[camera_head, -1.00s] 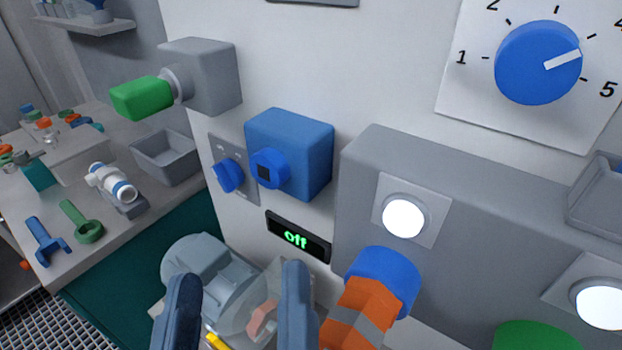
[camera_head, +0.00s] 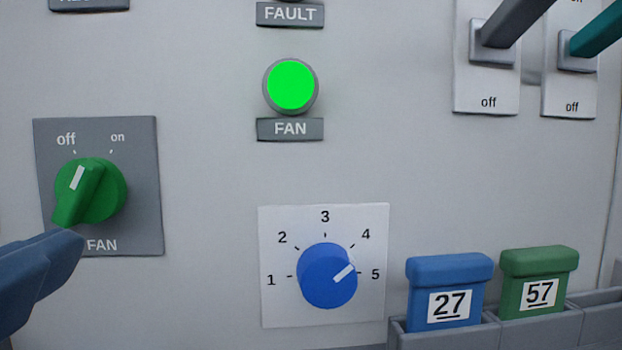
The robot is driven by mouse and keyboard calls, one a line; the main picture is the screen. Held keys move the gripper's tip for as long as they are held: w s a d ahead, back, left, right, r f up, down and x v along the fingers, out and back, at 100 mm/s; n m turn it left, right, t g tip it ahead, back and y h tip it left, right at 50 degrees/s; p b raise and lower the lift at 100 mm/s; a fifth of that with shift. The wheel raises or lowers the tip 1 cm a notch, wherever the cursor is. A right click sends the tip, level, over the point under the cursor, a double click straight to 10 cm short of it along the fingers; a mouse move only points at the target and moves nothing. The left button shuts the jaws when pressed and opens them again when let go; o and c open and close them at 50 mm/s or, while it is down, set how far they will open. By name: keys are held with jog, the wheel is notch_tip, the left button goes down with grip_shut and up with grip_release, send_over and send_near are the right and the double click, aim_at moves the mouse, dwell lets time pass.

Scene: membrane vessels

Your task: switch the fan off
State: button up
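The green fan knob (camera_head: 103,193) sits on a grey plate (camera_head: 142,222) labelled FAN, at the left of the panel, with "off" and "on" printed above it. Its white mark is on the upper left and points upward, nearer "off" than "on". The round FAN lamp (camera_head: 291,87) glows green. My gripper (camera_head: 68,246) enters from the lower left edge, its dark blue fingertip just below the knob's handle. I cannot tell whether it touches the knob. Its fingers overlap in this view, so the gap between them is hidden.
A blue dial (camera_head: 322,280) marked 1 to 5 points near 5. Blue block 27 (camera_head: 450,270) and green block 57 (camera_head: 540,259) stand in a grey tray (camera_head: 480,337) at lower right. Two levers, grey (camera_head: 515,22) and teal (camera_head: 598,33), stick out at upper right.

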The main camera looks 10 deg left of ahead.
aim_at(65, 190)
jog(key=p+x, duration=0.1)
jog(key=x, duration=0.6)
jog(key=shift+w+a+p, duration=0.1)
jog(key=shift+w+p, duration=0.15)
jog(key=shift+p, duration=0.05)
jog(key=shift+c, duration=0.2)
jog(key=c, duration=1)
jog(key=shift+n+p, duration=0.3)
jog(key=shift+n, duration=0.2)
jog(key=shift+r+n+p, duration=0.15)
jog(key=shift+n+p, duration=0.5)
jog(key=shift+n, duration=0.35)
jog(key=n+p, duration=0.2)
jog(key=n, duration=0.1)
jog(key=shift+n, duration=0.3)
jog(key=n+p, duration=0.1)
jog(key=n, duration=0.4)
jog(key=shift+a+p, duration=0.2)
jog(key=shift+p, duration=0.2)
jog(key=shift+n, duration=0.4)
